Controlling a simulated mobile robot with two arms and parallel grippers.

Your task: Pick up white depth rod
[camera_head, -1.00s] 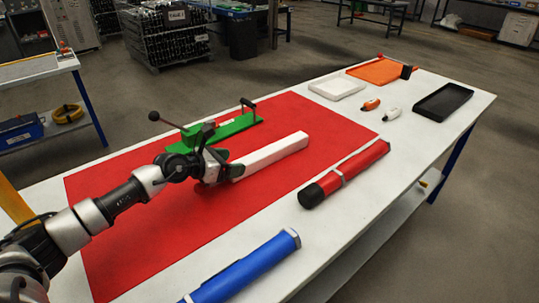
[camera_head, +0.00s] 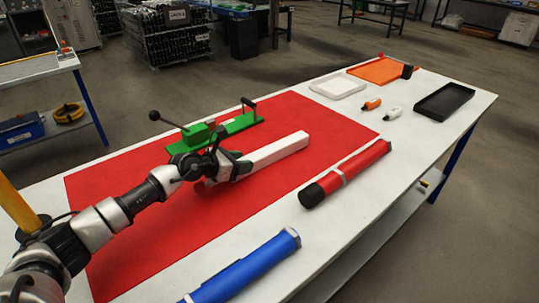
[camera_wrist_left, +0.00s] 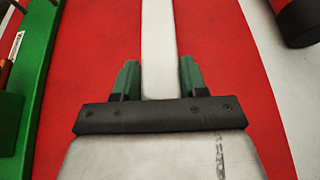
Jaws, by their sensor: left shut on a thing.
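The white depth rod (camera_head: 278,150) is a long white bar over the red mat (camera_head: 140,217), running away from my left gripper to the upper right. My left gripper (camera_head: 238,166) is shut on its near part. In the left wrist view the rod (camera_wrist_left: 158,45) runs up the middle between the two green-grey fingers (camera_wrist_left: 158,82). I cannot tell whether the rod touches the mat. My right gripper is not in view.
A green fixture (camera_head: 240,124) with levers stands just behind the rod. A red tube (camera_head: 362,166) and a blue tube (camera_head: 245,272) lie in front. White (camera_head: 338,87), orange (camera_head: 380,70) and black (camera_head: 443,103) trays and small bottles (camera_head: 393,114) stand at the far right.

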